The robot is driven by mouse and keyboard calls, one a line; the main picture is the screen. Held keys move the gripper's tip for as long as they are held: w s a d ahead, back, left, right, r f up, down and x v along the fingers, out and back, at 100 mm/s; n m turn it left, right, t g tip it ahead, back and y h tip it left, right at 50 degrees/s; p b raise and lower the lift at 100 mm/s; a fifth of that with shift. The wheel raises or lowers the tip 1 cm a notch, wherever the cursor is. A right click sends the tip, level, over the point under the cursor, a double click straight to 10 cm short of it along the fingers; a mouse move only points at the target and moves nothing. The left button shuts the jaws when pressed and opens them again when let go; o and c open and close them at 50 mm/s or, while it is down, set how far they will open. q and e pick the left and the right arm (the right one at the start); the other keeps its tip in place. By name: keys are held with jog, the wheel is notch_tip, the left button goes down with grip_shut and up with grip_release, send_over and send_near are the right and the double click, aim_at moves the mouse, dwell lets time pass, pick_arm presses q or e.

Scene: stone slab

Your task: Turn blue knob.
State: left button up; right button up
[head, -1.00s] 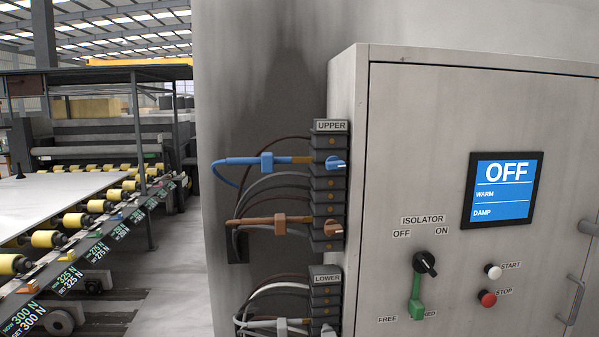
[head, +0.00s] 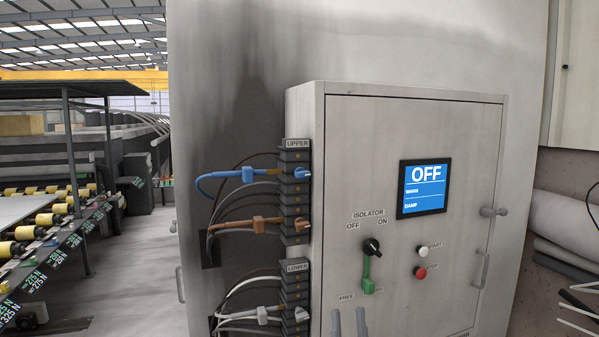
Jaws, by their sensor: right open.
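The blue knob (head: 304,175) sits on the upper terminal block at the cabinet's left side, beside the end of a thick blue cable (head: 215,176) with a blue clamp. Its white mark is too small to read for angle. An orange-brown knob (head: 302,225) sits lower on the same block. My right gripper (head: 348,312) shows only as two grey fingertips at the bottom edge, apart and with nothing between them. It is below and to the right of the blue knob, in front of the cabinet's lower part. My left gripper is out of view.
The grey cabinet (head: 450,130) carries a screen (head: 423,187) reading OFF, a black isolator knob (head: 371,247), a green lever (head: 368,275), and white START (head: 423,251) and red STOP (head: 420,272) buttons. A lower block (head: 295,290) holds grey cables. A roller conveyor (head: 40,225) stands left.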

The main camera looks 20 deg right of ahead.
jog(key=w+d+r+n+g+y+p, duration=0.1)
jog(key=w+r+y, duration=0.15)
jog(key=r, duration=0.35)
jog(key=w+d+r+g+y, duration=0.1)
jog(key=w+r, duration=0.3)
jog(key=r, duration=0.2)
jog(key=n+g+y+p, duration=0.3)
jog(key=n+g+y, duration=0.1)
jog(key=n+g, duration=0.4)
send_near(304, 173)
jog(key=shift+m+g, duration=0.5)
jog(key=shift+m, duration=0.1)
jog(key=w+p, duration=0.6)
jog(key=w+r+p, duration=0.1)
jog(key=w+p, duration=0.2)
jog(key=shift+a, duration=0.25)
jog(key=shift+w+f, duration=0.1)
jog(key=shift+w, duration=0.6)
grip_shut()
